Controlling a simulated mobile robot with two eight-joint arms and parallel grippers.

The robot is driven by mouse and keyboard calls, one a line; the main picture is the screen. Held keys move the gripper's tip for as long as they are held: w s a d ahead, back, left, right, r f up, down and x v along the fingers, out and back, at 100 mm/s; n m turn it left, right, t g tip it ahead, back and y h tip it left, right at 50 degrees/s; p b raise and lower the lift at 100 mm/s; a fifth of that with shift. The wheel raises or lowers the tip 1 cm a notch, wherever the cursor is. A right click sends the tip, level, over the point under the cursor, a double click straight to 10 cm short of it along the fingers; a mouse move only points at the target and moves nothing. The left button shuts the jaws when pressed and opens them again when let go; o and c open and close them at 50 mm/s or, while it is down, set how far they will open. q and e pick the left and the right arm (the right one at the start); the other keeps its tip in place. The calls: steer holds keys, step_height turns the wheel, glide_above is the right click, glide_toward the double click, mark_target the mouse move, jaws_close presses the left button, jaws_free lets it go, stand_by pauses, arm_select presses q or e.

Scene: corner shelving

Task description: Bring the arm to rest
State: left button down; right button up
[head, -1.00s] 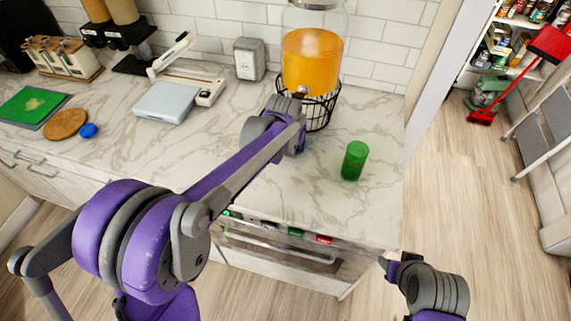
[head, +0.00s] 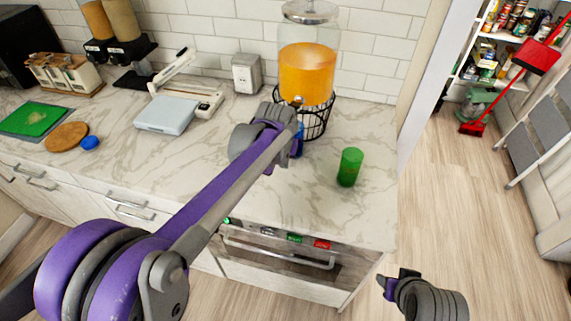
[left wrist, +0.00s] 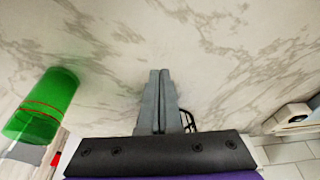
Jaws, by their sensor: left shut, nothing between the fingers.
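My left arm (head: 225,185) reaches over the marble counter in the head view, and its wrist hides the fingers there. The left wrist view shows my left gripper (left wrist: 160,73) shut and empty, its fingers over bare counter. A green cup (head: 349,167) stands upright on the counter, to the right of my left wrist and apart from it. It also shows at the left of the left wrist view (left wrist: 42,108). My right gripper (head: 384,283) shows at the bottom right of the head view, in front of the counter's corner; its fingers are too unclear to read.
A juice dispenser (head: 307,70) in a black wire stand is close behind my left wrist. A scale (head: 168,113), round board (head: 67,137) and green board (head: 34,117) lie further left. The counter ends right of the cup; open floor (head: 440,200) lies beyond.

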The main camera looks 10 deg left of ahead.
arm_select(q)
step_height(320, 180, up, 5)
steer(key=s+a+t, duration=0.1)
steer(key=s+a, duration=0.2)
steer(key=s, duration=0.9)
steer(key=s+a+f, duration=0.1)
steer(key=s+f, duration=0.2)
steer(key=s, duration=0.3)
steer(key=s+f+t, duration=0.1)
steer(key=s+f, duration=0.3)
steer(key=s, duration=0.2)
steer(key=shift+s+a+f, duration=0.25)
steer(key=shift+s+a, duration=0.1)
arm_select(e)
steer(key=shift+w+r, duration=0.1)
steer(key=shift+w, duration=0.6)
